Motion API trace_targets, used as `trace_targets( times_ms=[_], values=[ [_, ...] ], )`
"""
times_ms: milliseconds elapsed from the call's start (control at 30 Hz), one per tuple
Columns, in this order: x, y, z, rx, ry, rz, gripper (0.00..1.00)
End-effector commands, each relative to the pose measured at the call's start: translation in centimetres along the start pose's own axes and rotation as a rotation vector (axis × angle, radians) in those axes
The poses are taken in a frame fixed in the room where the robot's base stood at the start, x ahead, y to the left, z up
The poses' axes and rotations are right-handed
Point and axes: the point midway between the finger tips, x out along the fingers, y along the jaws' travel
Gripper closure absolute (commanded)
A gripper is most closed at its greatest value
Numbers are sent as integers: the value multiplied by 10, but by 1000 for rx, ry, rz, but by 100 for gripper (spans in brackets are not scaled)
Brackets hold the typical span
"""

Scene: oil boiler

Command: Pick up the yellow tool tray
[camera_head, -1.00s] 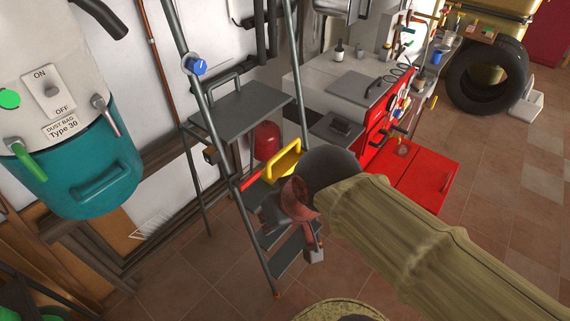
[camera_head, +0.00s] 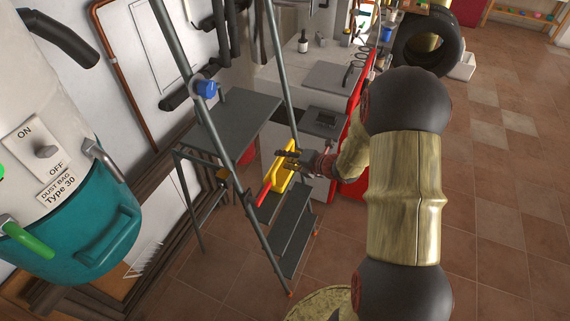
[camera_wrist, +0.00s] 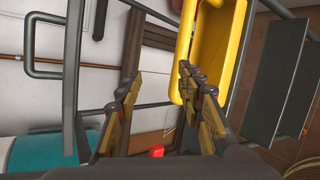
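The yellow tool tray (camera_head: 277,178) sits on the grey stepladder, low beside its top platform. In the wrist view the tray (camera_wrist: 213,45) is right of centre, its open inside facing the camera. My gripper (camera_head: 285,160) is at the tray's upper part in the head view. In the wrist view my gripper (camera_wrist: 158,78) is open, with a wide gap between its fingers. The right finger overlaps the tray's near left edge; the left finger is apart from it. I cannot tell whether the right finger touches the tray.
The stepladder's top platform (camera_head: 235,121) and side rails stand close around the tray. A red piece (camera_head: 264,192) lies at the tray's lower end. A teal dust collector (camera_head: 84,231) stands at the left. A workbench is behind. The tiled floor (camera_head: 503,220) at the right is clear.

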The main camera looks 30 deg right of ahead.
Motion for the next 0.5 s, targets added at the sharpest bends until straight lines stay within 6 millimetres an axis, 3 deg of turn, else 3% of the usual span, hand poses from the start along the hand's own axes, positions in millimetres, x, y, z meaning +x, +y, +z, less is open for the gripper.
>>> trace_targets(
  times_ms=[33,167,500],
  values=[
    [2,-16,7,82,-28,-15,62],
    [5,-35,15,192,-68,-30,62],
    [35,-37,16,200,-71,-29,62]
  ],
)
